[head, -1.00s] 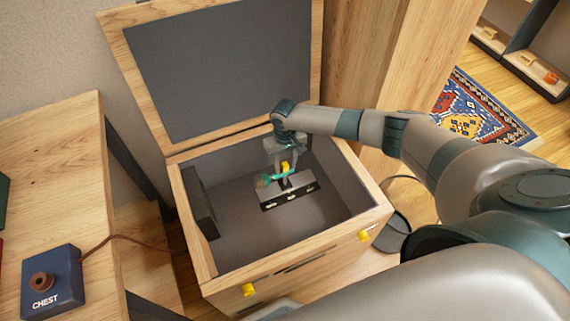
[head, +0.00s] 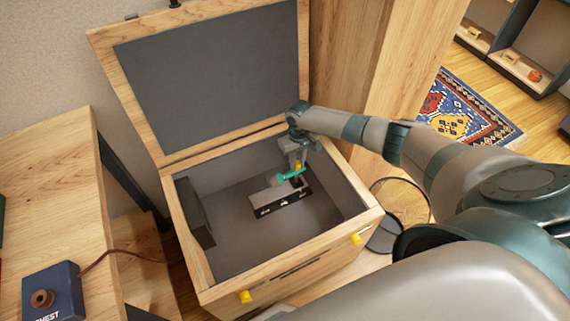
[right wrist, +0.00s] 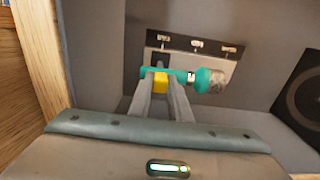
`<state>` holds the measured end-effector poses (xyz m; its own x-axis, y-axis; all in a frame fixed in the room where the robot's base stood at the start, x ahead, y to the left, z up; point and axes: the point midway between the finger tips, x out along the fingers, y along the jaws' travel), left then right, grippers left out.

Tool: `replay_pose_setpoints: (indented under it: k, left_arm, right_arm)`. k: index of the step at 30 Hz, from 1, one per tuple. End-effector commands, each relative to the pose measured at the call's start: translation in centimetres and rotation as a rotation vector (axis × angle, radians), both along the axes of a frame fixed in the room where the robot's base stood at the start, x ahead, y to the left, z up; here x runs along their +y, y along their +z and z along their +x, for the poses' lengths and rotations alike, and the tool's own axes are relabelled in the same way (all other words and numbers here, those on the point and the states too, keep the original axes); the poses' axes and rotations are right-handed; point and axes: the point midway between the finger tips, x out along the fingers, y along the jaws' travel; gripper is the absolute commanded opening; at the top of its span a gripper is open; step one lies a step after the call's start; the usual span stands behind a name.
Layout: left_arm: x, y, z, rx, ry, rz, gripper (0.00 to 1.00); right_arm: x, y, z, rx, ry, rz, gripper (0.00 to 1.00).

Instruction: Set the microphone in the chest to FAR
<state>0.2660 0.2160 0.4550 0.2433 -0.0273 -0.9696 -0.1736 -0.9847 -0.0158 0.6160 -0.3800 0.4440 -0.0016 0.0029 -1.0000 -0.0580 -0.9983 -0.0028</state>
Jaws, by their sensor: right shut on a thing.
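The chest (head: 187,240) stands open with its lid back. On its floor is a dark-fronted grey block (head: 262,199) with three small white marks too small to read; they also show on the plate in the right wrist view (right wrist: 179,43). The microphone (head: 283,179), teal with a grey mesh head, lies across the block toward its right end. In the wrist view its head (right wrist: 210,81) points right, and a yellow grip (right wrist: 160,84) sits below its teal stem. My right gripper (head: 299,167) reaches down into the chest, shut on the yellow grip. My left gripper is not in view.
A dark speaker-like box (head: 195,212) stands against the chest's left inner wall. The lid (head: 215,75) stands up behind. The chest floor in front of the block is clear.

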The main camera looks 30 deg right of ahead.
Motion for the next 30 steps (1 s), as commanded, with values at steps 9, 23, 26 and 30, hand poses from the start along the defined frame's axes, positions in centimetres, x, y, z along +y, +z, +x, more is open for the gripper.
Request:
replay_pose_setpoints:
  k: [9,23,26,30]
  left_arm:
    - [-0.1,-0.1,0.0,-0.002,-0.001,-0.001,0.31]
    - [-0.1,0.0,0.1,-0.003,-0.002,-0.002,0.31]
    - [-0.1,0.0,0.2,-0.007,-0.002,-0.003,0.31]
    - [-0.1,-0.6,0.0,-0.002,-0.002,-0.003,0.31]
  right_arm:
    - [-0.8,0.1,0.1,-0.003,-0.001,-0.006,0.00]
    - [-0.5,0.2,0.0,-0.001,0.000,-0.002,0.36]
    - [-0.5,0.6,0.0,-0.001,0.000,-0.003,0.36]
    - [-0.5,2.0,0.0,-0.002,0.000,-0.002,0.36]
